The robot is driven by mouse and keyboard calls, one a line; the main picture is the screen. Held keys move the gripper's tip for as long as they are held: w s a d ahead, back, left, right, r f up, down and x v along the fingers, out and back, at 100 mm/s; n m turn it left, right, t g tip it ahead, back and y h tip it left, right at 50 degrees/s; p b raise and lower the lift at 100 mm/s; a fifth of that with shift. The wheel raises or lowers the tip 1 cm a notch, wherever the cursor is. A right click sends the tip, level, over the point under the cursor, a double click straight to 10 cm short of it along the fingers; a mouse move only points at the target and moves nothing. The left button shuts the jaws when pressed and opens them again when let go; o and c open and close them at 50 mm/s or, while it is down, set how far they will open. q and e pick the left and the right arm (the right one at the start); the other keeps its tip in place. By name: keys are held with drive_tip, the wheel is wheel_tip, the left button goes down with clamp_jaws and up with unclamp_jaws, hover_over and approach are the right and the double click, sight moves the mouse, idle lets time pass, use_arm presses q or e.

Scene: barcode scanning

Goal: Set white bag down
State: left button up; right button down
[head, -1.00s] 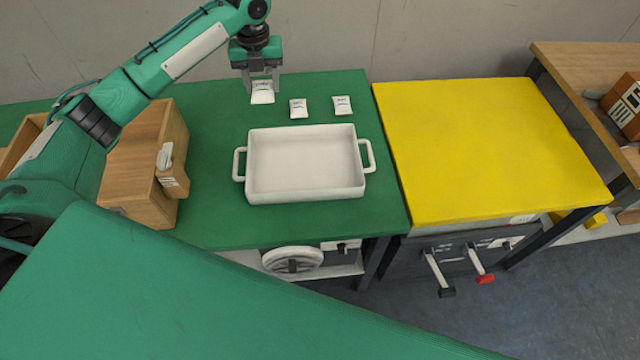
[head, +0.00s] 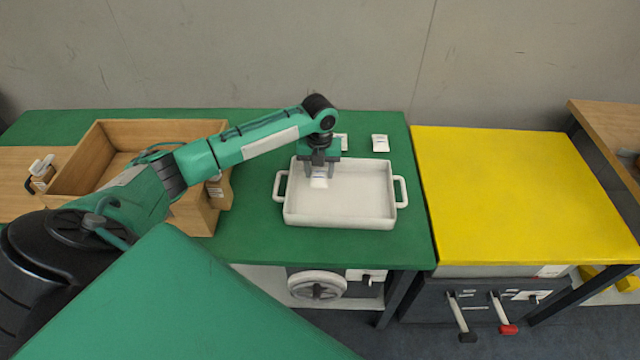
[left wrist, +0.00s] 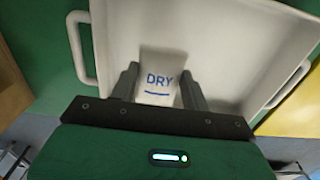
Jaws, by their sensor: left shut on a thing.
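My left gripper (head: 319,172) is shut on a small white bag (head: 319,182), over the left part of a white tray (head: 345,217). In the left wrist view the bag (left wrist: 159,80) shows blue "DRY" lettering and sits between the two fingers (left wrist: 158,92). The tray's white floor (left wrist: 225,45) lies behind it. I cannot tell whether the bag touches the tray floor. My right gripper is not in view.
Two more white bags stay behind the tray, one (head: 380,143) clear and one (head: 343,141) partly hidden by my arm. A wooden box (head: 88,165) stands left on the green table (head: 255,240). A yellow table (head: 520,190) adjoins at right.

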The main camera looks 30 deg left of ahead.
sight(319, 192)
use_arm(q)
drive_tip(key=shift+f, duration=3.05)
drive_tip(key=shift+f, duration=0.2)
drive_tip(key=o, duration=1)
drive_tip(key=shift+r, duration=0.15)
wheel_tip(319, 192, up, 11)
drive_tip(key=shift+w+r, duration=0.1)
drive_tip(key=shift+r, duration=0.5)
